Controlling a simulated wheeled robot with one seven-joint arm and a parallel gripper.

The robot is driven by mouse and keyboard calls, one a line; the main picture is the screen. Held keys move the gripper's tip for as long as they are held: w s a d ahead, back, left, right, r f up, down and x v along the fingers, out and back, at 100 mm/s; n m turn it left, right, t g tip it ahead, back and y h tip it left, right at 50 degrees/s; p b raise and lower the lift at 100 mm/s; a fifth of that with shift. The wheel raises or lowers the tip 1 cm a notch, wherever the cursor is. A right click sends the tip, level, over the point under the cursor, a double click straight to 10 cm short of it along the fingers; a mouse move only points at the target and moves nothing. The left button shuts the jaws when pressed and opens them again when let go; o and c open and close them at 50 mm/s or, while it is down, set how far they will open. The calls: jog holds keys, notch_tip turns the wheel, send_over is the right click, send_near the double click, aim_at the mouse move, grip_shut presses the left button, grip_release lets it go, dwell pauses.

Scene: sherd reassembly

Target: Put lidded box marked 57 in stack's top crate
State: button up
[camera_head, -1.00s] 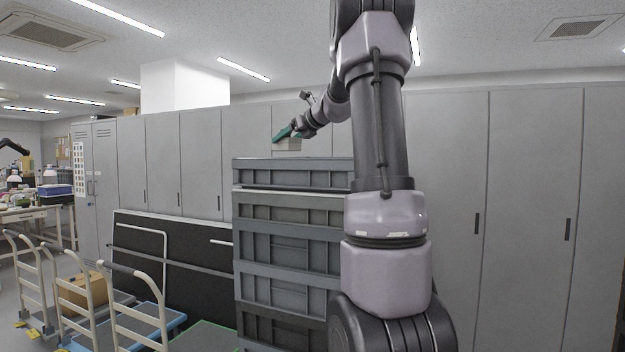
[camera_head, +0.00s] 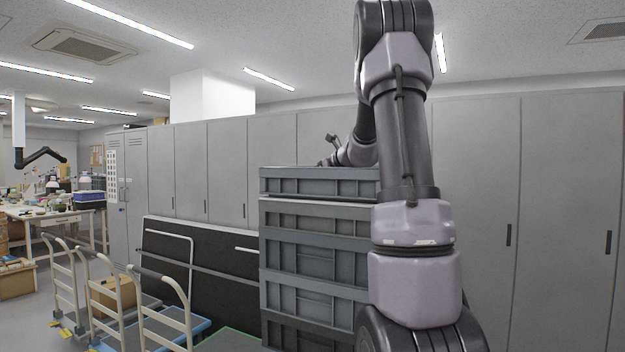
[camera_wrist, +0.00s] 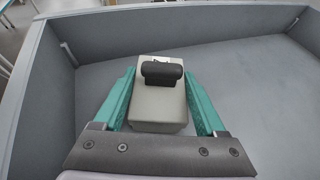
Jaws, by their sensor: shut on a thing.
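A pale grey lidded box (camera_wrist: 158,105) with a dark handle on its lid is in the wrist view, between the teal fingers of my gripper (camera_wrist: 158,100). My gripper is shut on the box, inside the walls of the top crate (camera_wrist: 52,90). I cannot tell whether the box touches the crate floor. No number is readable on the box. In the head view the grey top crate (camera_head: 320,181) stands on a stack of grey crates (camera_head: 315,255). The crate wall hides the box and the fingers there; only my wrist shows above the rim.
Tall grey lockers (camera_head: 463,150) stand behind the stack. Hand trucks (camera_head: 165,310) and a dark panel (camera_head: 195,262) stand left of it. In the wrist view, the crate floor (camera_wrist: 250,90) is bare right of the box.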

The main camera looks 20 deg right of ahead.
jog(key=o, duration=1.4)
jog(key=shift+f, duration=0.1)
jog(key=shift+s+d+r, duration=0.15)
jog(key=shift+s+r, duration=0.15)
jog(key=v, duration=1.1)
jog(key=shift+s, duration=0.15)
jog(key=shift+r, duration=0.1)
